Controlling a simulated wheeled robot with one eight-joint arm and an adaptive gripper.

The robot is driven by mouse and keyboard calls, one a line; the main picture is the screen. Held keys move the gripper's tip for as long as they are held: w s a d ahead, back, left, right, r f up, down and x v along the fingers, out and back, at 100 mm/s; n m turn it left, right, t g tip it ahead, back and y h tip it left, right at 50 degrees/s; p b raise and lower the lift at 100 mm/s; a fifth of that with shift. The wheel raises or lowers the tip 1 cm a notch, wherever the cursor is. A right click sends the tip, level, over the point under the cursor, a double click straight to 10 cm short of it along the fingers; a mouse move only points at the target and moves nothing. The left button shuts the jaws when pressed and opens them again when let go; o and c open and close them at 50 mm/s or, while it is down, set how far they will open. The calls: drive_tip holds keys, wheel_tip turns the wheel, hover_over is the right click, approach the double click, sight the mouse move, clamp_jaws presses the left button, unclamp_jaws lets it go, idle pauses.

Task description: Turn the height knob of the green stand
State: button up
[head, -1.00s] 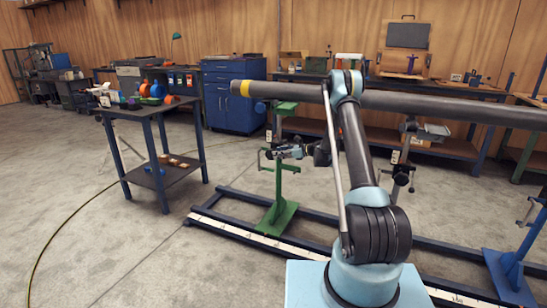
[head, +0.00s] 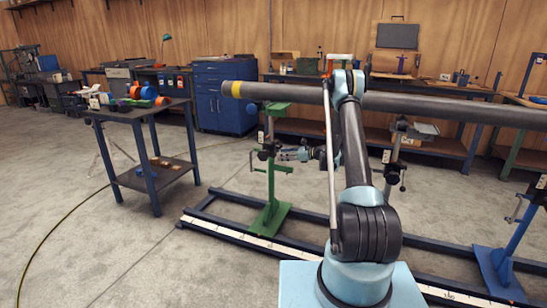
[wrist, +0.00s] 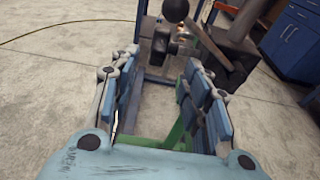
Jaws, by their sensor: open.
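The green stand (head: 271,183) stands upright on the blue floor frame under the left part of the long pipe. Dark knob-like parts (head: 264,154) sit on its upper column, with a thin crank on the left. My gripper (head: 284,155) is open and empty, just right of the column at about that height. In the wrist view its fingers (wrist: 160,85) are spread apart. A black knob-like part (wrist: 160,45) shows beyond them, near a black ball (wrist: 175,10). Green stand parts (wrist: 178,132) show low between the fingers. I cannot tell which part is the height knob.
The long grey pipe (head: 430,103) with a yellow band runs above the gripper. The blue floor frame (head: 235,235) crosses below. A tool table (head: 125,112) stands left, a blue stand (head: 505,260) at right. Open floor lies between the table and the frame.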

sight(263, 154)
drive_tip(key=s+d+f+y, duration=0.2)
drive_tip(key=d, duration=0.2)
drive_tip(key=shift+t, duration=0.4)
drive_tip(key=x, duration=1.7)
drive_tip(key=shift+w+r, duration=0.1)
drive_tip(key=shift+w, duration=0.05)
clamp_jaws()
